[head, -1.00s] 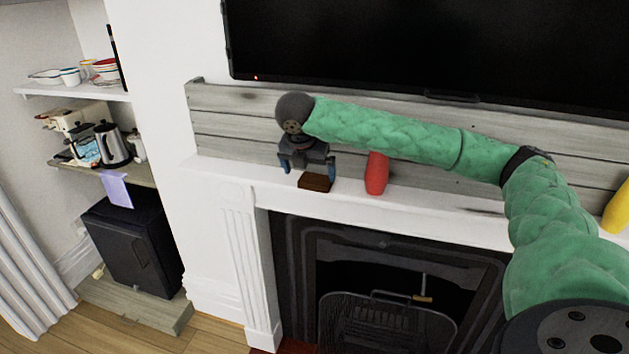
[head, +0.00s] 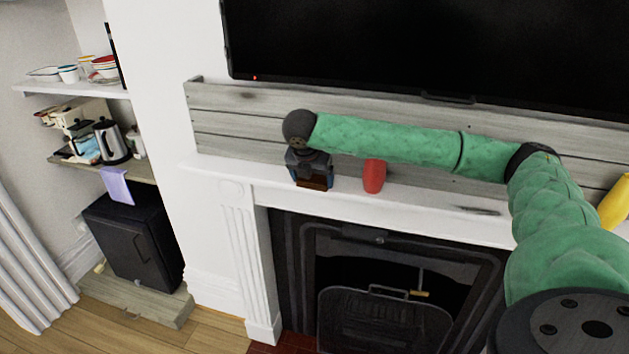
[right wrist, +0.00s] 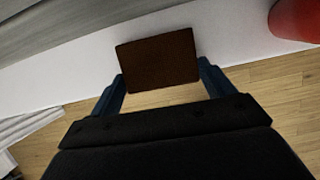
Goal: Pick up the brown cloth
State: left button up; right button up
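The brown cloth (head: 313,184) is a small dark brown block-like shape on the white mantel shelf, near its left end. In the right wrist view the cloth (right wrist: 157,60) lies between the two blue fingers, which meet its left and right edges. My right gripper (head: 312,182) points down over the cloth from above, with its fingers drawn in on both sides of it. The right gripper (right wrist: 163,80) also shows in the wrist view. The cloth appears still at shelf level. My left gripper is not in view.
A red object (head: 374,176) stands on the mantel (head: 425,207) just right of the gripper, under my forearm. A yellow object (head: 615,205) is at the far right. Grey boards (head: 235,123) and a dark television (head: 430,50) are behind. The fireplace (head: 385,290) opens below.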

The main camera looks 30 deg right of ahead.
aim_at(312, 181)
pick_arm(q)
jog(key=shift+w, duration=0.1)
pick_arm(e)
jog(key=shift+c, duration=1.2)
jog(key=shift+r, duration=0.1)
jog(key=shift+r, duration=0.2)
pick_arm(q)
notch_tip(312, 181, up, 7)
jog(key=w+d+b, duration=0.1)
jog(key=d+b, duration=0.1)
jog(key=b, duration=0.1)
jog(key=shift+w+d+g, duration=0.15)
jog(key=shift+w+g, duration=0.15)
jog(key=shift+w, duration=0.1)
pick_arm(e)
notch_tip(312, 181, up, 10)
jog(key=shift+f, duration=0.25)
